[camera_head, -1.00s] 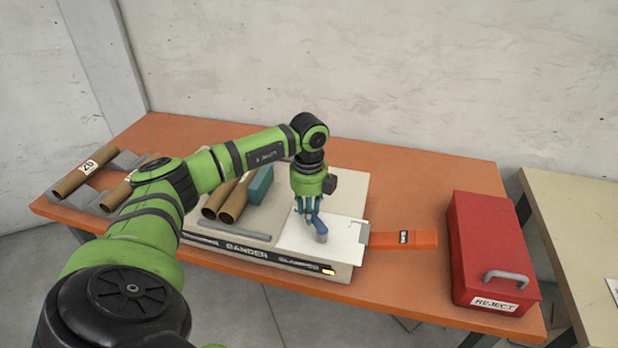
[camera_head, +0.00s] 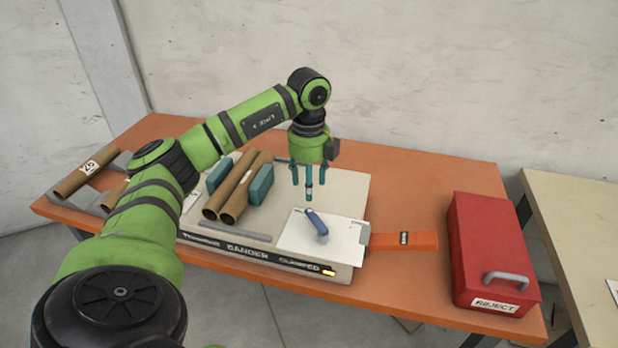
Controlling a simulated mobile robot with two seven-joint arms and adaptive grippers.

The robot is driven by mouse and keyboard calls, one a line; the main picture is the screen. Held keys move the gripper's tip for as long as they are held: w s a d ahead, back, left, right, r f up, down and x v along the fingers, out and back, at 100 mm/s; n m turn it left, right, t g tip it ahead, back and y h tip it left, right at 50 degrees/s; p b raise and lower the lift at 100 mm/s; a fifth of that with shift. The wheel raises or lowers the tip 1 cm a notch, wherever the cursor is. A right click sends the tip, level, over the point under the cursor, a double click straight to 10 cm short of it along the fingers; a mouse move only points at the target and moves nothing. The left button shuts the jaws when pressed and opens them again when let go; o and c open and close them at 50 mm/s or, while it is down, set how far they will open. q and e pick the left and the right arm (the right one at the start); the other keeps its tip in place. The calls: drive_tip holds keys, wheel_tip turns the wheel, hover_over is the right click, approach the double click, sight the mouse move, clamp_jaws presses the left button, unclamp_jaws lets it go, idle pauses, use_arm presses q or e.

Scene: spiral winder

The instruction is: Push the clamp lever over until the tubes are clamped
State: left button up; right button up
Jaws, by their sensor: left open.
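The blue clamp lever (camera_head: 316,223) stands on the white plate (camera_head: 332,247) at the right of the sander base and leans up to the left. My left gripper (camera_head: 308,188) is open and empty, pointing down just above and behind the lever, apart from it. Two brown tubes (camera_head: 236,194) lie side by side on the base, with a teal block (camera_head: 261,184) close on their right and another teal block (camera_head: 219,175) on their left. Whether both blocks touch the tubes I cannot tell. My right gripper is not in view.
An orange piece (camera_head: 404,241) sticks out right of the base. A red reject box (camera_head: 492,255) with a grey handle stands at the table's right end. More tubes (camera_head: 86,179) lie on a grey rack at the left. The table behind the base is clear.

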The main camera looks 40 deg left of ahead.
use_arm(q)
drive_tip(key=shift+r, duration=1.4)
